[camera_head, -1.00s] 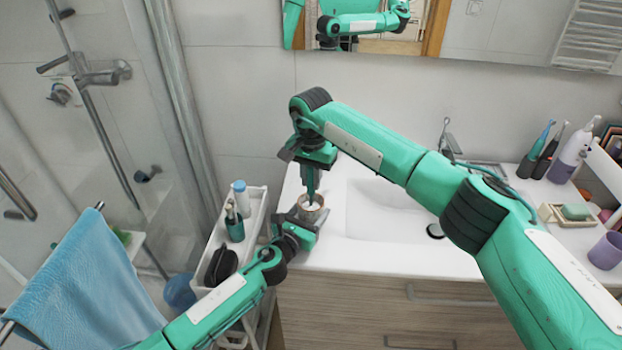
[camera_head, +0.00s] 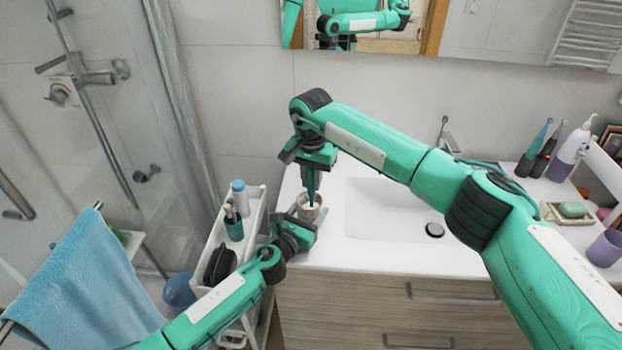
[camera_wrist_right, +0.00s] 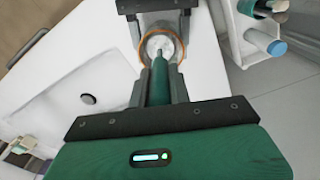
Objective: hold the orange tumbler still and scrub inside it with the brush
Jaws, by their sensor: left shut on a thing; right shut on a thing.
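The orange tumbler (camera_head: 318,213) stands on the left end of the white counter; its orange rim (camera_wrist_right: 141,55) shows in the right wrist view. My left gripper (camera_head: 304,218) is shut on the tumbler's sides, coming from the front left. My right gripper (camera_head: 313,172) is above it, shut on the brush and pointing down. The brush (camera_head: 311,188) has a green handle, seen between my right fingers in the wrist view (camera_wrist_right: 160,82). Its white head (camera_wrist_right: 159,45) is inside the tumbler's mouth. The tumbler's bottom and the brush tip are hidden.
The white basin (camera_head: 385,215) is right of the tumbler. A white cart (camera_head: 258,215) with a teal cup (camera_head: 235,230), a bottle (camera_head: 240,196) and a dark round item (camera_head: 219,264) stands left. A soap dish (camera_head: 551,213) and purple cup (camera_head: 604,249) are far right.

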